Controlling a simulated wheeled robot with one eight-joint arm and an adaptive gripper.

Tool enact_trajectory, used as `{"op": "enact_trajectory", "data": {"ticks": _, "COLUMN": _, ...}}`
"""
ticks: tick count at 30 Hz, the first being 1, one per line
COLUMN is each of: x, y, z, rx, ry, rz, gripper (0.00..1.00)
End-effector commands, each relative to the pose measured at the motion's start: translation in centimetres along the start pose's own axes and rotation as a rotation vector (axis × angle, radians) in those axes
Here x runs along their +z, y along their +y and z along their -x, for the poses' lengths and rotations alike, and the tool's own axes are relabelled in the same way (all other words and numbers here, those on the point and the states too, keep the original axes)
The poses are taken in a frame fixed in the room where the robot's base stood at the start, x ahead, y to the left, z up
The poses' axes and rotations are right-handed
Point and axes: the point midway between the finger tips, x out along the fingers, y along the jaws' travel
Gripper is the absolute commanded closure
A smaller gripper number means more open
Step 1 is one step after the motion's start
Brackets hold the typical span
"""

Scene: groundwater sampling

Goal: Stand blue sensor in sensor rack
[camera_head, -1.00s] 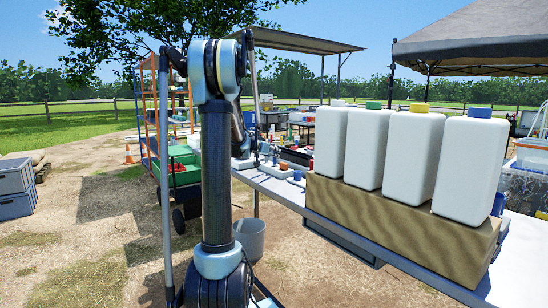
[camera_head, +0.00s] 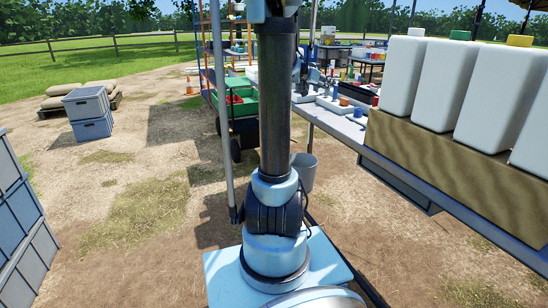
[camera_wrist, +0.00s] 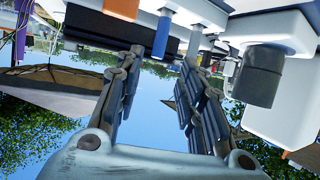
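In the wrist view, which looks upside down, my gripper (camera_wrist: 160,62) has its two fingers well apart with nothing between the pads. A blue upright cylinder (camera_wrist: 162,37), likely the blue sensor, shows beyond the fingertips, between them in the picture and apart from both. In the head view a small blue piece (camera_head: 358,112) stands on the table near an orange piece (camera_head: 344,101); I cannot tell if it is the same one. White blocks (camera_head: 333,106) lie beside them; I cannot tell which is the sensor rack. My arm column hides part of the table's far end.
A dark grey cylinder (camera_wrist: 262,75) on a white block is close to the right finger in the wrist view. A grey bucket (camera_head: 304,171) stands below.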

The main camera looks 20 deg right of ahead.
Motion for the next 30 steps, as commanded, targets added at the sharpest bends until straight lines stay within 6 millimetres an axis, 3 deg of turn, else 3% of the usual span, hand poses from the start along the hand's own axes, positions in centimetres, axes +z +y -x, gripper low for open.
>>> {"op": "enact_trajectory", "data": {"ticks": 5, "x": 3.4, "y": 0.4, "z": 4.9, "rx": -0.025, "ry": -0.088, "rz": 0.063, "gripper": 0.64}}
{"op": "enact_trajectory", "data": {"ticks": 11, "x": 9.0, "y": 1.5, "z": 11.5, "rx": -0.079, "ry": -0.224, "rz": 0.172, "gripper": 0.64}}
{"op": "enact_trajectory", "data": {"ticks": 30, "x": 30.3, "y": 8.0, "z": 30.5, "rx": -0.417, "ry": -0.648, "rz": 0.61, "gripper": 0.64}}
